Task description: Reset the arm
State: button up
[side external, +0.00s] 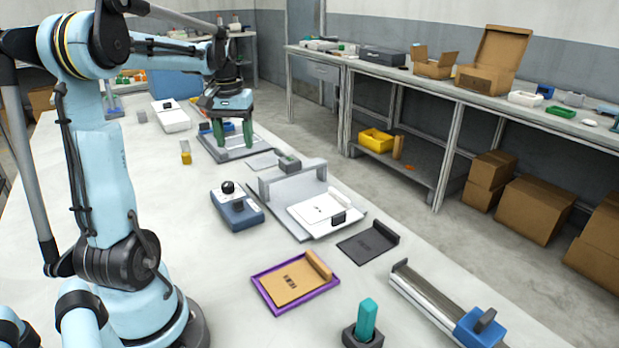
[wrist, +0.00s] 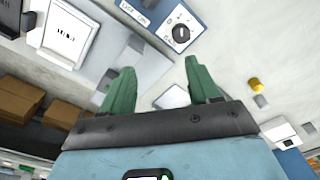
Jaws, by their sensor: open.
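My gripper (side external: 234,144) has two green fingers spread apart with nothing between them. It hangs fingers-down over a grey plate (side external: 212,155) toward the far part of the white table (side external: 180,240). Whether the fingertips touch the plate is hard to tell. In the wrist view the two green fingers (wrist: 160,82) are clearly apart and empty. My light blue arm reaches out and over the table from the left in the side view.
Near my gripper are a yellow-topped item (side external: 186,153), a blue box with a black knob (side external: 238,208) and a grey stand with a white plate (side external: 318,213). A purple tray (side external: 265,292), a dark plate (side external: 362,246) and a rail with a blue block (side external: 480,328) lie nearer.

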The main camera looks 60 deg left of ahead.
jog(key=d+f+m+t, duration=0.1)
jog(key=d+m+t, duration=0.2)
jog(key=d, duration=1.2)
jog(key=w+d+f+m+t, duration=0.1)
jog(key=d+m, duration=0.6)
jog(key=d, duration=0.7)
jog(key=f+t, duration=0.1)
jog(key=t, duration=0.1)
jog(key=shift+w+d+t+h, duration=0.15)
jog(key=shift+d+t+h, duration=0.15)
jog(key=shift+d, duration=0.1)
